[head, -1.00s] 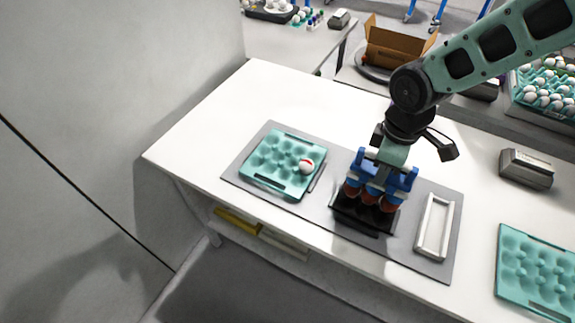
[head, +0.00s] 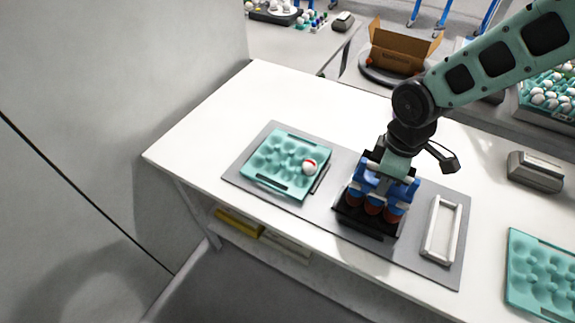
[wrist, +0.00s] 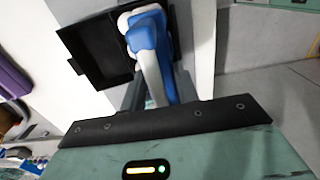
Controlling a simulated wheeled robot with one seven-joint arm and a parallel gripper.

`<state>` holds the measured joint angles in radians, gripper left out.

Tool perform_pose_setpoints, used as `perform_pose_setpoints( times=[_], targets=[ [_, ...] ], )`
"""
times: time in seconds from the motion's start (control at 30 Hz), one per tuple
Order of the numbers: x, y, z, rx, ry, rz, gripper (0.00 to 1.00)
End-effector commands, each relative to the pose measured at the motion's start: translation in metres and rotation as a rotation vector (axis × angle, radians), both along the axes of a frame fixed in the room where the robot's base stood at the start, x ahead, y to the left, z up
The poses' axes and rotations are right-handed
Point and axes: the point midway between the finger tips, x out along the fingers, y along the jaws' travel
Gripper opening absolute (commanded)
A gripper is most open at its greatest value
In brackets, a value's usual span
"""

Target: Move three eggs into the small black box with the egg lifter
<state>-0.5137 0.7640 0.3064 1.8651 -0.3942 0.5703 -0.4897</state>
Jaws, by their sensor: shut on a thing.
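My gripper (head: 394,164) is shut on the blue and white egg lifter (head: 384,183). The lifter is over the small black box (head: 362,222), with its reddish-brown lower ends low at the box, apparently inside it. Whether eggs are in the lifter's cups cannot be told. In the wrist view the lifter (wrist: 150,50) covers part of the black box (wrist: 95,52). A teal egg tray (head: 270,178) on the grey mat holds one red and white egg (head: 310,167) at its right side; its other hollows look empty.
A white rectangular frame (head: 429,229) lies on the mat (head: 325,215) right of the box. Another teal tray (head: 530,300) is at the far right. A grey device (head: 535,172) stands at the back right. The white table (head: 270,95) is clear behind the mat.

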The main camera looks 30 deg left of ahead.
Motion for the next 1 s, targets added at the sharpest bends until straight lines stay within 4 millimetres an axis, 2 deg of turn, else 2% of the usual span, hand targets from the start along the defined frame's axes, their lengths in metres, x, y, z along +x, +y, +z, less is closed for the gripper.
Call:
perform_pose_setpoints(
  times=[0.37, 1.0],
  targets=[
    [0.0, 0.0, -0.001, 0.001, -0.001, 0.0, 0.01],
    [0.0, 0.0, -0.025, 0.0, -0.001, 0.0, 0.01]
  ],
)
